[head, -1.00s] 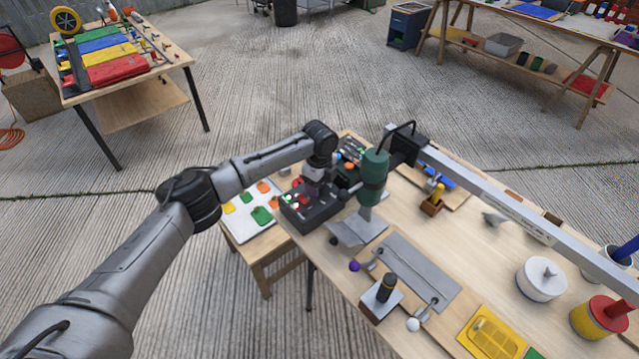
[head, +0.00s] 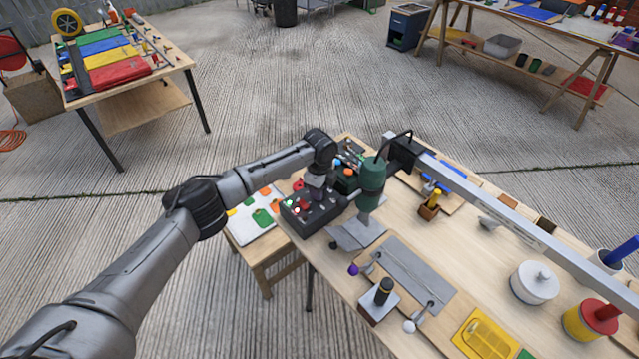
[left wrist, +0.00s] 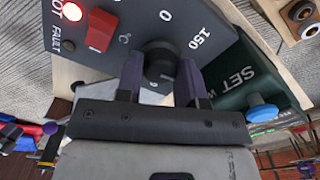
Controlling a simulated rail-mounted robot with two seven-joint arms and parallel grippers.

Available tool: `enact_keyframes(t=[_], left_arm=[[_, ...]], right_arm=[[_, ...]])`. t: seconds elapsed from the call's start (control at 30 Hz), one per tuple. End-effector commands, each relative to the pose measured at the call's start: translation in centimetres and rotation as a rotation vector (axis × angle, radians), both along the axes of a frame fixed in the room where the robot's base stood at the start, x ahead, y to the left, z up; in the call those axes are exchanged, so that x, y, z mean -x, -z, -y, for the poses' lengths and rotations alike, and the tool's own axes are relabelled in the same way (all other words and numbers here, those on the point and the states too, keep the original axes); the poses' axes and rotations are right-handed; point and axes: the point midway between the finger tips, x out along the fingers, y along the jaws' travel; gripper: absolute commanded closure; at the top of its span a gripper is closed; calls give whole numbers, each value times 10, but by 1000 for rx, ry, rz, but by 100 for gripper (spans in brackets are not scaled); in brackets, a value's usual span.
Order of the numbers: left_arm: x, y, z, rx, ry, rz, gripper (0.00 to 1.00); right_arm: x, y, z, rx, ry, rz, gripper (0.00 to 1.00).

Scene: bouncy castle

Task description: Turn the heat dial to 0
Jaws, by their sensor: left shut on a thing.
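The heat dial (left wrist: 160,64) is a round black knob on a dark control box (head: 314,212). In the left wrist view, white marks "0" and "150" stand on the box face beyond and right of the knob. My left gripper (head: 316,197) is over the box in the head view. In the left wrist view, the purple-grey fingers of my left gripper (left wrist: 159,80) sit on either side of the knob, closed on it. I cannot tell which mark the dial points to. My right gripper is not in view.
A red button (left wrist: 101,29) and a lit red lamp (left wrist: 72,12) are left of the dial. A green unit with a blue knob (left wrist: 262,112) is to its right. A green cylinder (head: 371,180) hangs from a silver beam (head: 500,207) close right of my arm.

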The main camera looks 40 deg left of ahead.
Motion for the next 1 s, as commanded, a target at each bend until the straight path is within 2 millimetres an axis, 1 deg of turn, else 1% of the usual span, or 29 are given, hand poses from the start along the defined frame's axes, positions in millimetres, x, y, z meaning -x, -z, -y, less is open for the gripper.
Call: enact_keyframes(t=[0.03, 0.2, 0.3, 0.6, 1.0], left_arm=[[1, -8, 1, 2, -39, -5, 89], [1, -7, 1, 2, -196, -6, 89], [1, -6, 1, 2, -292, -6, 89], [0, -4, 2, 2, -577, -4, 89], [0, -3, 1, 1, -957, -4, 89]], right_arm=[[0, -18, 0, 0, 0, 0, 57], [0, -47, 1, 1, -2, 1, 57], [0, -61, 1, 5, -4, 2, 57], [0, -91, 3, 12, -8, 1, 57], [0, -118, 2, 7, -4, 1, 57]])
